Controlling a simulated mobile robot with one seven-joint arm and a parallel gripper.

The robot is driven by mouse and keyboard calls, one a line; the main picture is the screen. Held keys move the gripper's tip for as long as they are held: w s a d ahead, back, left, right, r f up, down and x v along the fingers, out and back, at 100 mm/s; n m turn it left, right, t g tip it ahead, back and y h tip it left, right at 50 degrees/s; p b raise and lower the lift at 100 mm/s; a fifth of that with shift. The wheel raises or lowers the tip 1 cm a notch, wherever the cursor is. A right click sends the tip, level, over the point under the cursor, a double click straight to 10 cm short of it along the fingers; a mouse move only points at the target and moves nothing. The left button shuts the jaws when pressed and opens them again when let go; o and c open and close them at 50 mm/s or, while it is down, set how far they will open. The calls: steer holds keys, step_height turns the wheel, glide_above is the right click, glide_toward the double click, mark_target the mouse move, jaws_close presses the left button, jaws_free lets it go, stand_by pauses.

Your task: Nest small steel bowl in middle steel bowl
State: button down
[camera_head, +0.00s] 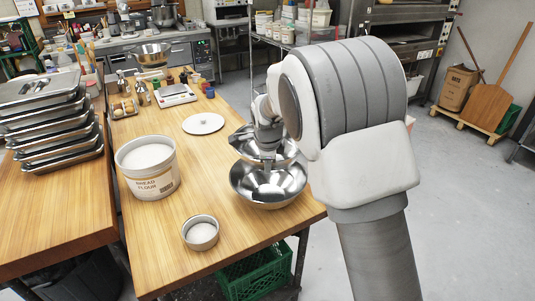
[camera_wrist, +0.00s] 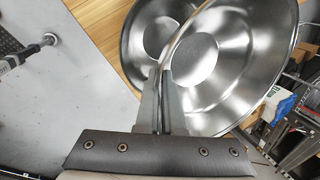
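Two shiny steel bowls stand out at the right side of the wooden table in the head view. The front bowl (camera_head: 262,190) overlaps the rear bowl (camera_head: 285,152), which my arm partly hides. My gripper (camera_head: 267,165) reaches down at the front bowl's back rim. In the wrist view my gripper (camera_wrist: 165,85) has its fingers close together on the rim of the nearer bowl (camera_wrist: 235,75), which I take to be the small steel bowl. The other bowl (camera_wrist: 137,45) lies partly behind it. Their relative sizes and any gap below are hard to judge.
A bread flour tub (camera_head: 150,180), a small round container (camera_head: 200,235) and a white disc (camera_head: 203,123) share the table. Stacked metal trays (camera_head: 50,120) stand at the left. A green crate (camera_head: 255,275) sits below. The table's middle is fairly clear.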

steer(key=shift+w+a, duration=0.3)
steer(key=shift+w, duration=0.25)
steer(key=b, duration=0.3)
glide_above(267, 208)
steer(key=w, duration=0.1)
steer(key=shift+w+a+f, duration=0.1)
steer(key=shift+a+f, duration=0.05)
steer(key=shift+f, duration=2.1)
steer(key=shift+b, duration=0.3)
steer(key=shift+f+b, duration=4)
steer(key=shift+f, duration=1.55)
